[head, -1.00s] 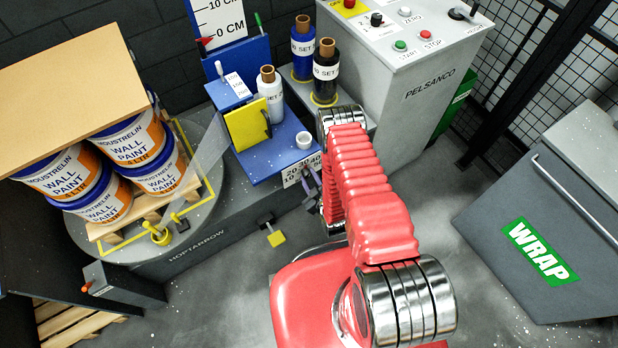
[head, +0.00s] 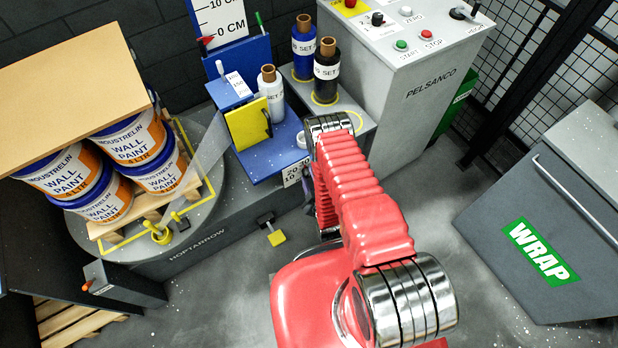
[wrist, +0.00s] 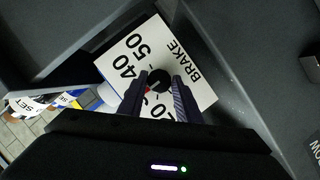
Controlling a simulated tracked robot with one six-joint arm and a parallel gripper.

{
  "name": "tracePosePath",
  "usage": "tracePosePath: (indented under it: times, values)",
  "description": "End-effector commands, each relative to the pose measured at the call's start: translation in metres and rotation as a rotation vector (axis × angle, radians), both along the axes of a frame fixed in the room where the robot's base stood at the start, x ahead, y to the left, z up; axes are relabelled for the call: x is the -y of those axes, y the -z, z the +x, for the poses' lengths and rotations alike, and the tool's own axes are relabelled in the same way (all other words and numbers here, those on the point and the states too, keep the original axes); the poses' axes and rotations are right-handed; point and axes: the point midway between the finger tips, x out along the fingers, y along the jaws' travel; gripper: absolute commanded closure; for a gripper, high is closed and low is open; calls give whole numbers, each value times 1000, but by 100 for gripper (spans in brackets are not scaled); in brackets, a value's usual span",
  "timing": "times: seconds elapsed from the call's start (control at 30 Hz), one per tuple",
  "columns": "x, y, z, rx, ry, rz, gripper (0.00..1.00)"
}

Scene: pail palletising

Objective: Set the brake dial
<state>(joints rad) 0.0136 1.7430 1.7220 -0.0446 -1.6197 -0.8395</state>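The brake dial (wrist: 158,78) is a dark round knob with a red mark at its lower left. It sits on a white plate (wrist: 196,88) printed BRAKE, with 40 and 50 readable. Other numbers are partly covered by my fingers. My gripper (wrist: 161,82) has its two dark fingers on either side of the knob, close to it; I cannot tell whether they touch it. In the head view the plate (head: 291,176) shows only its left part, below the blue shelf, and the dial is hidden behind my arm.
The blue shelf (head: 262,160) above the plate carries a film roll (head: 271,95) and a yellow card (head: 247,124). Paint pails (head: 136,140) stand on a turntable at left. A grey WRAP bin (head: 530,220) is at right.

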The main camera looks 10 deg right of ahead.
Motion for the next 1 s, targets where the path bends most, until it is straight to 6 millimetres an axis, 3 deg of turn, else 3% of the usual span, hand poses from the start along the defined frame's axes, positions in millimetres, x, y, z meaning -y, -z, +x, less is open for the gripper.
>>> tracePosePath:
  times: [0.23, 0.6, 0.77, 1.0]
  values:
    - [0, 0, 0, -1, -1, 0, 53]
    - [1, -1, -5, -1, 2, -1, 53]
    - [1, -5, -20, -2, 2, 0, 53]
    - [2, -15, -59, -3, 1, 0, 53]
